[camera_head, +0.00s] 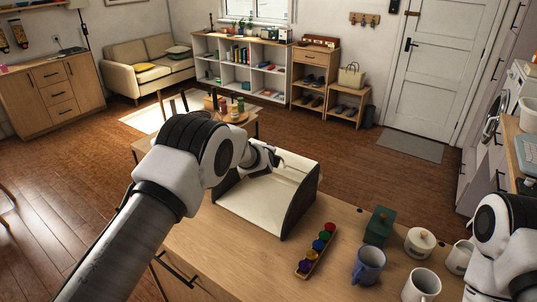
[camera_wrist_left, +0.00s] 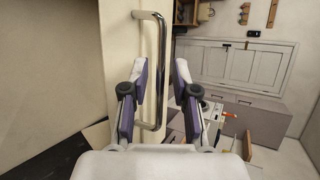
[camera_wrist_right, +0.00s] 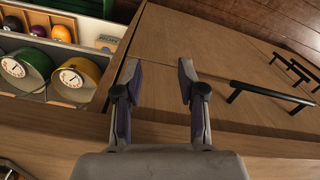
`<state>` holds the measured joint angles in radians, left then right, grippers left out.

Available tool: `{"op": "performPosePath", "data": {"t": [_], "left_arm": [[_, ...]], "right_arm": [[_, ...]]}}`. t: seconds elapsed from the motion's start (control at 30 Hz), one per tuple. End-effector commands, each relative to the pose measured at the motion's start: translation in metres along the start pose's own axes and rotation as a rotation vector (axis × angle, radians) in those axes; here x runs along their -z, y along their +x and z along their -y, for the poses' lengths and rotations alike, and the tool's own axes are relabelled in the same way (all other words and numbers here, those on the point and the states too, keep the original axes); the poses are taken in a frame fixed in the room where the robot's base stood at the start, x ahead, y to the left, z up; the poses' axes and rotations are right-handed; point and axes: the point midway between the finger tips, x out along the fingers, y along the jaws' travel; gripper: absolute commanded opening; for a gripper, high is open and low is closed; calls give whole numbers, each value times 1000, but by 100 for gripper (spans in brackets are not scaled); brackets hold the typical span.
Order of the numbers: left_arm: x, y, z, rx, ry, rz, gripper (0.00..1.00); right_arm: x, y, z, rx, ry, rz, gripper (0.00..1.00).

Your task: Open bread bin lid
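The bread bin (camera_head: 262,208) stands on the wooden counter in the head view, with dark side walls and cream panels between them. My left gripper (camera_head: 272,158) is at its upper back edge. In the left wrist view, a chrome bar handle (camera_wrist_left: 162,75) is fixed to a cream panel, which looks like the lid (camera_wrist_left: 120,50). The fingers of my left gripper (camera_wrist_left: 161,75) are apart, with the bar showing between them; contact cannot be told. How far the lid is raised is unclear. My right gripper (camera_wrist_right: 160,80) is open and empty in front of wooden cabinet panels.
On the counter are a rack of coloured pieces (camera_head: 316,250), a dark green box (camera_head: 379,226), a blue mug (camera_head: 368,266), a white lidded pot (camera_head: 420,242) and a white mug (camera_head: 421,286). A black cabinet handle (camera_wrist_right: 270,94) is near my right gripper.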

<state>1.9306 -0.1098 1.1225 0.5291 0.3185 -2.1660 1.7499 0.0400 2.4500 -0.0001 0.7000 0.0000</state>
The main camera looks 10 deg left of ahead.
Motion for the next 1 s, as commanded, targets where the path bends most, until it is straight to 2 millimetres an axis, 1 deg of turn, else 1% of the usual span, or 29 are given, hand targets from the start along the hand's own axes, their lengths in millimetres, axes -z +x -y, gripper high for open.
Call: {"op": "performPosePath", "data": {"t": [0.27, 0.37, 0.47, 0.57, 0.7, 0.8, 0.9, 1.0], "left_arm": [[0, 0, -1, -2, 0, 0, 33], [0, -6, 0, -2, 1, 1, 33], [0, -20, 0, -3, 2, 1, 33], [0, -42, 1, -2, 2, 0, 33], [0, -80, 1, -1, 3, 0, 33], [1, -101, 0, -1, 4, -1, 33], [0, -115, 0, 0, 2, 0, 33], [1, -120, 0, -1, 1, -1, 33]], "right_arm": [[0, 0, 0, 0, 0, 0, 40], [0, 0, 0, 0, 0, 0, 40], [0, 0, 0, 0, 0, 0, 40], [0, 0, 0, 0, 0, 0, 40], [0, 0, 0, 0, 0, 0, 40], [0, 0, 0, 0, 0, 0, 40], [0, 0, 0, 0, 0, 0, 40], [0, 0, 0, 0, 0, 0, 40]]}}
